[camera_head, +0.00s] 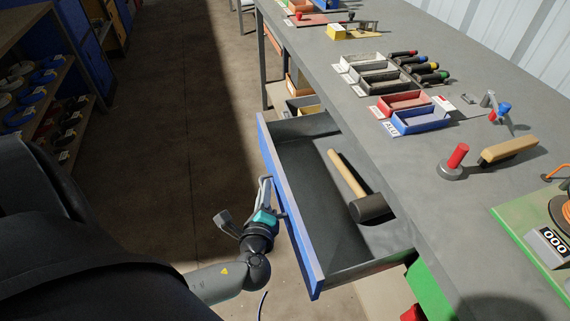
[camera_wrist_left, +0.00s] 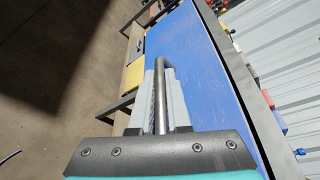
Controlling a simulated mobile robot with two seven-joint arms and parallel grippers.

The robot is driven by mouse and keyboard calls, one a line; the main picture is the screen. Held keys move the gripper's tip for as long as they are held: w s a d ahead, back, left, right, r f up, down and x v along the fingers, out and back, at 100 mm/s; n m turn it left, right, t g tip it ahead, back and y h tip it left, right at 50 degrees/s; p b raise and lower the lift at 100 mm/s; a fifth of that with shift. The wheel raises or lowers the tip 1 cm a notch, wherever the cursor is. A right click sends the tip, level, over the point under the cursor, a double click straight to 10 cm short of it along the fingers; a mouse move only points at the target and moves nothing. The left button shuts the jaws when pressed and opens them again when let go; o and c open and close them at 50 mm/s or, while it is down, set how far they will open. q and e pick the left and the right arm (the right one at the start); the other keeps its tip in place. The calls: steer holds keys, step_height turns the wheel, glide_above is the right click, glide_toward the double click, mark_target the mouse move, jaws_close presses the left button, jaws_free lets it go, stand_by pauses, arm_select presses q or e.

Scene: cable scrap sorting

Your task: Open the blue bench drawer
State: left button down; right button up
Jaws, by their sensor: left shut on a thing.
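The blue bench drawer (camera_head: 289,215) is pulled out from the grey workbench, and its dark inside is in view. A mallet (camera_head: 368,206) with a wooden handle lies in it. My left gripper (camera_head: 266,190) is at the outer side of the drawer's blue front, shut on the drawer's grey bar handle. In the left wrist view the handle (camera_wrist_left: 161,85) runs between the two grey fingers, and the blue drawer front (camera_wrist_left: 198,75) fills the middle. My right gripper is not in view.
On the workbench (camera_head: 440,190) stand small trays, including a red one (camera_head: 404,104) and a blue one (camera_head: 421,121), several screwdrivers, a brush (camera_head: 509,151) and a green board (camera_head: 520,225). A shelf (camera_head: 50,105) stands at the left. The floor between is clear.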

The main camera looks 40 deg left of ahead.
arm_select(q)
steer(key=shift+s+a, duration=1)
steer(key=shift+s, duration=0.05)
steer(key=c, duration=1.2)
jaws_free()
steer(key=shift+o, duration=0.2)
